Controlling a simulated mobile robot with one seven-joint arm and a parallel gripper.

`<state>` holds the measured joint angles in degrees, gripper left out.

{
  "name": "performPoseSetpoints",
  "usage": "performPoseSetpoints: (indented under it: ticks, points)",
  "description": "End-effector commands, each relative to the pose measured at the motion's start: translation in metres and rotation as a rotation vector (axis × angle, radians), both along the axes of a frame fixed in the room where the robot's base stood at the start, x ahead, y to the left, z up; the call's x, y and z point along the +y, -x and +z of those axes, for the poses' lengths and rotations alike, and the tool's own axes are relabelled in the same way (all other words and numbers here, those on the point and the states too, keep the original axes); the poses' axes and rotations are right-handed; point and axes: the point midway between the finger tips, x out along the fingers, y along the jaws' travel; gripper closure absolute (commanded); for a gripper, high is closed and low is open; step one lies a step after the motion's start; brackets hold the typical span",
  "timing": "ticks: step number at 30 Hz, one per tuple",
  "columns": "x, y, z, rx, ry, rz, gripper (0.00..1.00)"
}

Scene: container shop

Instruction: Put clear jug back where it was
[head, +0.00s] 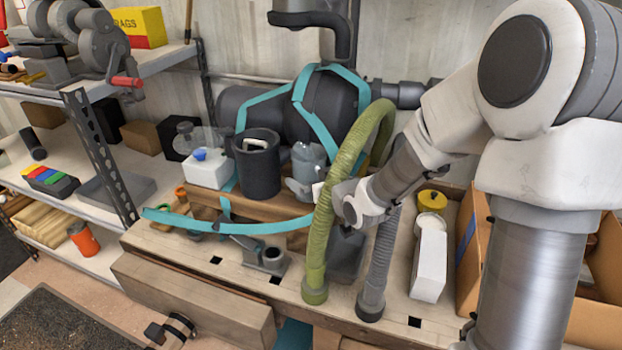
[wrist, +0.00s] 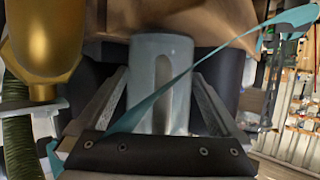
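The clear jug (head: 308,162) looks pale grey and see-through. It is upright behind the green hose, beside the dark cylindrical container (head: 257,165). In the wrist view the jug (wrist: 160,75) fills the space between my two fingers, a long slot-like mark on its near side. My gripper (head: 308,185) reaches in from the right, partly hidden by the green hose. In the wrist view my fingers (wrist: 160,95) lie against both sides of the jug, with no gap visible. I cannot tell whether the jug's base touches the wooden block (head: 275,207).
A green hose (head: 322,220) and a grey hose (head: 379,265) arch close to my gripper. A teal strap (head: 250,227) runs across the bench and crosses the wrist view (wrist: 175,82). A white box (head: 429,265) and cardboard box (head: 467,240) are right.

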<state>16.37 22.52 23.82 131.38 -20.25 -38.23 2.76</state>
Motion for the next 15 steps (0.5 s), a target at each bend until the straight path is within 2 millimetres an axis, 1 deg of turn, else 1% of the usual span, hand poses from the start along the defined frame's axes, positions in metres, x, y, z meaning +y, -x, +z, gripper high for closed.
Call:
performPoseSetpoints:
  ticks: [5,6,11,15]
  points:
    - [0.000,0.000,0.005,0.000,0.000,0.000,0.00]
    - [-0.002,0.003,0.006,0.000,0.001,-0.001,0.00]
    - [-0.012,0.026,0.018,-0.001,0.003,-0.002,0.00]
    - [-0.023,0.052,0.030,-0.001,0.003,-0.002,0.00]
